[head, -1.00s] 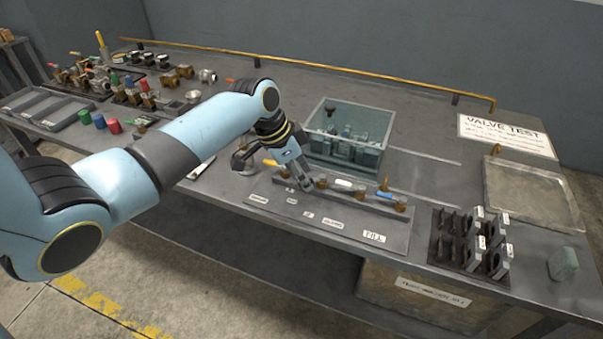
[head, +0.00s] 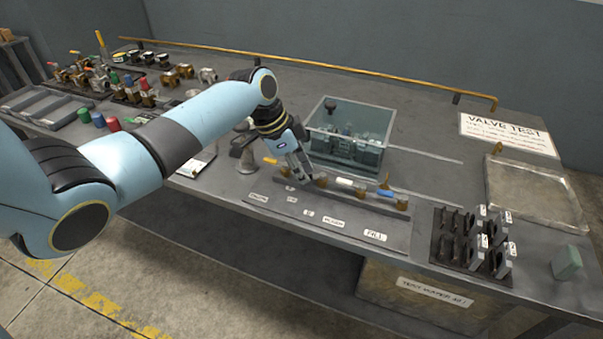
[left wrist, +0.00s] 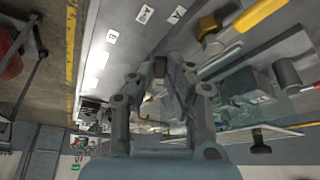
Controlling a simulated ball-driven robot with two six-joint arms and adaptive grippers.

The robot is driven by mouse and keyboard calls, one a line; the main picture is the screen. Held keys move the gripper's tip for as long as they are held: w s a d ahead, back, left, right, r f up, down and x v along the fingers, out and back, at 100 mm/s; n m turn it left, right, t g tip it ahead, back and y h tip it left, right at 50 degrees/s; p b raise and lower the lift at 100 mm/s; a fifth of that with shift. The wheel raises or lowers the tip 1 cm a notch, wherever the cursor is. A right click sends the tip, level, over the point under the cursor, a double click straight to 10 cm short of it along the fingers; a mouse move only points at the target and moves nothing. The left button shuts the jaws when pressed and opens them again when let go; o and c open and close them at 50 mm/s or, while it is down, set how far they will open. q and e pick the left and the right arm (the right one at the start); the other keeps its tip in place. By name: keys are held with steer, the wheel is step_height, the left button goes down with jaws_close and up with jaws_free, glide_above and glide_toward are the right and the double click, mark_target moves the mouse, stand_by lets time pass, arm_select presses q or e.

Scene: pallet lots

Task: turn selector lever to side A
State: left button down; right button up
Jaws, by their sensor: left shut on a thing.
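A valve manifold (head: 373,204) with brass fittings and coloured handles stands along the front of the bench. Its label plate in front carries small white tags, among them B (head: 309,212) and FILL (head: 375,235). My left gripper (head: 307,179) reaches down to the manifold between the yellow handle (head: 270,161) and the white handle (head: 343,182). In the left wrist view the fingers (left wrist: 163,66) close together on a small dark piece, which I take for the selector lever. The fingers hide most of it, so its angle cannot be told. My right gripper is out of view.
A grey-green bin (head: 372,119) with parts stands just behind the manifold. A funnel-like metal piece (head: 243,155) stands to the left. A rack of dark plates (head: 470,240) and an empty tray (head: 540,192) are to the right.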

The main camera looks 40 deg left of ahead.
arm_select(q)
steer(key=m+b, duration=0.1)
steer(key=m, duration=0.1)
steer(key=w+a+m+g+h+b, duration=0.1)
steer(key=m, duration=0.1)
steer(key=shift+w+b, duration=0.3)
steer(key=shift+b, duration=0.1)
steer(key=shift+w+a+m+g+b, duration=0.15)
steer(key=shift+w+m+g+b, duration=0.25)
steer(key=shift+m+b, duration=0.65)
steer(key=shift+r, duration=0.1)
steer(key=c, duration=1.3)
jaws_free()
steer(key=shift+c, duration=0.2)
steer(key=v, duration=1.2)
steer(key=shift+w+a, duration=0.1)
